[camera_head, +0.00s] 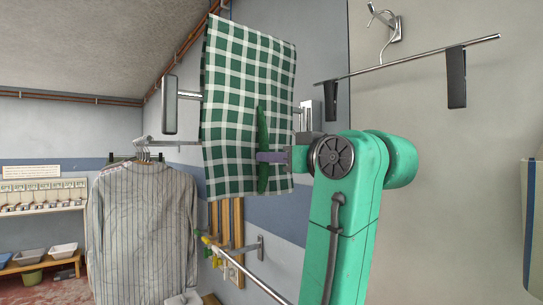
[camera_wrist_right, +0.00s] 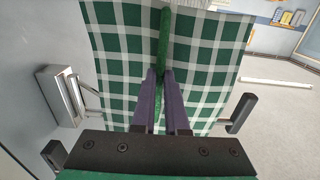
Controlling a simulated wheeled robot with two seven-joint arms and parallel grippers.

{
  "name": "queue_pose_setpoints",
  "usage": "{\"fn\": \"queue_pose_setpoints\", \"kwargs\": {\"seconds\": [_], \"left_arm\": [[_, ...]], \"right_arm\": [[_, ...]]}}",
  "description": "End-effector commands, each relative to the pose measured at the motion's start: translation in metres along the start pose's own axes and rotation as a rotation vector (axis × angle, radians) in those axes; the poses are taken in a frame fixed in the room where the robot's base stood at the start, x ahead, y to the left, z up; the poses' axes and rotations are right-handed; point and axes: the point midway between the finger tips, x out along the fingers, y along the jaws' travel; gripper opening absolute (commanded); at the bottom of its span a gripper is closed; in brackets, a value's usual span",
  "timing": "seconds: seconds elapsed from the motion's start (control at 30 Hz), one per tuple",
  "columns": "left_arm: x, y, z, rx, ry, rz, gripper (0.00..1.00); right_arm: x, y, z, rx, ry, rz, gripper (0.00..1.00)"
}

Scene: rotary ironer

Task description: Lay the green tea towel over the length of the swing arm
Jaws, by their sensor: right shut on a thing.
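The green-and-white checked tea towel (camera_head: 232,65) hangs spread out in the middle of the head view. It also fills the upper part of the right wrist view (camera_wrist_right: 115,50). My right gripper (camera_head: 262,157) is shut on a narrow raised green fold at the towel's middle; its purple fingers (camera_wrist_right: 159,78) pinch the fold in the wrist view. A chrome rod (camera_head: 250,277) slants below the towel, near a wall bracket (camera_head: 260,247); I cannot tell for sure whether it is the swing arm. My left gripper is not in view.
A striped shirt (camera_head: 143,225) hangs at left from a chrome rail (camera_head: 178,143). A clip hanger (camera_head: 410,62) with black clips hangs from a wall hook (camera_head: 395,28) at upper right. A flat metal-framed plate (camera_head: 169,105) stands beside the towel's left edge.

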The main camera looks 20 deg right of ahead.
Motion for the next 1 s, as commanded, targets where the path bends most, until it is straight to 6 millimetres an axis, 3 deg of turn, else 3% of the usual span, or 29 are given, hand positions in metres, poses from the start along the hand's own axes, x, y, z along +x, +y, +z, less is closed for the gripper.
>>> {"fn": "queue_pose_setpoints", "kwargs": {"seconds": [0.03, 1.0], "left_arm": [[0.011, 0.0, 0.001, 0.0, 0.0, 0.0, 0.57], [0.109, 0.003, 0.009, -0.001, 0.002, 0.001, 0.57]], "right_arm": [[0.0, 0.0, 0.012, 0.0, 0.0, 0.001, 0.0], [0.0, 0.0, 0.12, 0.0, 0.001, 0.001, 0.0]]}}
